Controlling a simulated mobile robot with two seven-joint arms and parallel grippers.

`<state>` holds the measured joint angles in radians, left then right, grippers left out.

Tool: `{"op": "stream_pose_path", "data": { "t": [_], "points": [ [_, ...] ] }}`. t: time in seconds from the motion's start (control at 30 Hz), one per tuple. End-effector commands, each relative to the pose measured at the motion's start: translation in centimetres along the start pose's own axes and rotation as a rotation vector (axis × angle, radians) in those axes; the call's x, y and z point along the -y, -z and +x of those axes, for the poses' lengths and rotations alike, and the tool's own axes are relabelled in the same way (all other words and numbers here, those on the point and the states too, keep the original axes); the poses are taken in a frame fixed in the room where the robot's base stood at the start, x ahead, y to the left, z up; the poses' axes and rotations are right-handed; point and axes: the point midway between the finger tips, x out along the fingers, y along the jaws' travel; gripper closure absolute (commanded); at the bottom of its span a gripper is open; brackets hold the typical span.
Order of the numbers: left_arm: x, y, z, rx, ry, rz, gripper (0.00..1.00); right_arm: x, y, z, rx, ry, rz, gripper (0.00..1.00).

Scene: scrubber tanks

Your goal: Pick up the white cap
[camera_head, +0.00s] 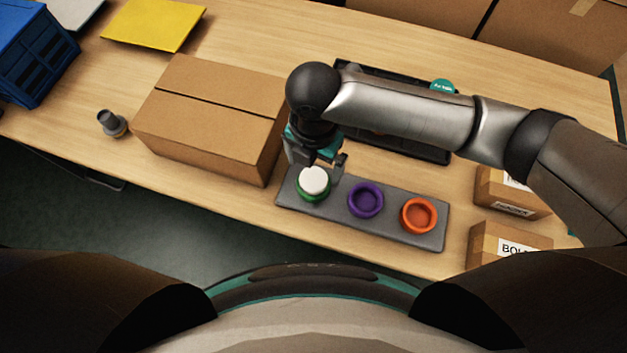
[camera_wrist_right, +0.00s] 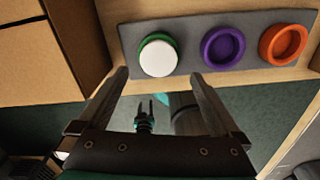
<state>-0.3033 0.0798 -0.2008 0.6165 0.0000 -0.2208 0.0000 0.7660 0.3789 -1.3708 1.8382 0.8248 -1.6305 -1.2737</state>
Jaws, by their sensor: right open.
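The white cap (camera_head: 314,179) is a round, flat-topped piece sitting in a green ring (camera_head: 311,198) at the left end of a grey tray (camera_head: 391,225). In the right wrist view the white cap (camera_wrist_right: 159,58) lies just beyond the fingertips, with the green ring (camera_wrist_right: 148,40) showing around its far edge. My right gripper (camera_head: 327,161) is open and empty, close to the cap on its far side in the head view. In the right wrist view my right gripper (camera_wrist_right: 158,76) has its fingers wide apart, with nothing between them. My left gripper does not show in the head view.
A purple ring (camera_head: 365,200) and an orange ring (camera_head: 419,215) sit on the same tray. A large cardboard box (camera_head: 212,115) stands left of the gripper. Smaller labelled boxes (camera_head: 509,243) stand at right. A dark tray (camera_head: 430,145) lies partly hidden behind my arm.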

Motion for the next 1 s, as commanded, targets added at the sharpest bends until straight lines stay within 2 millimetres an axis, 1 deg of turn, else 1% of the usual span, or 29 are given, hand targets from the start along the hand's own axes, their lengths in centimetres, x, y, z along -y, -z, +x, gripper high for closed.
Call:
{"op": "stream_pose_path", "data": {
  "t": [0.03, 0.17, 0.27, 0.43, 0.53, 0.6, 0.77, 1.0],
  "points": [
    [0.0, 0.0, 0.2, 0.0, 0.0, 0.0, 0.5, 0.0, 0.0, 0.5, 0.0, -0.001, 0.001, 0.0],
    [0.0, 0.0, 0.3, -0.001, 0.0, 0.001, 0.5, -0.1, 0.0, 0.9, 0.001, -0.001, 0.001, 0.0],
    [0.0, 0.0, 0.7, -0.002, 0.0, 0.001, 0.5, -0.1, 0.1, 1.8, -0.001, 0.0, 0.001, 0.0],
    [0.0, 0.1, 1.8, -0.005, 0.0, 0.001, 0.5, -0.2, 0.2, 4.5, 0.0, 0.0, 0.001, 0.0],
    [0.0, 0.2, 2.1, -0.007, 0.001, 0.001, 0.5, -0.2, 0.2, 5.7, 0.0, 0.0, 0.001, 0.0],
    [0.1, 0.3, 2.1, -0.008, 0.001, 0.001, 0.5, -0.2, 0.2, 5.9, 0.001, -0.001, 0.0, 0.0],
    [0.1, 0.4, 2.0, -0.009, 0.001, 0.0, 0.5, -0.2, 0.2, 5.8, 0.002, -0.002, 0.0, 0.0],
    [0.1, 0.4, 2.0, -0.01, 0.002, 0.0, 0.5, -0.2, 0.2, 5.8, 0.002, -0.002, 0.0, 0.26]
  ]
}}
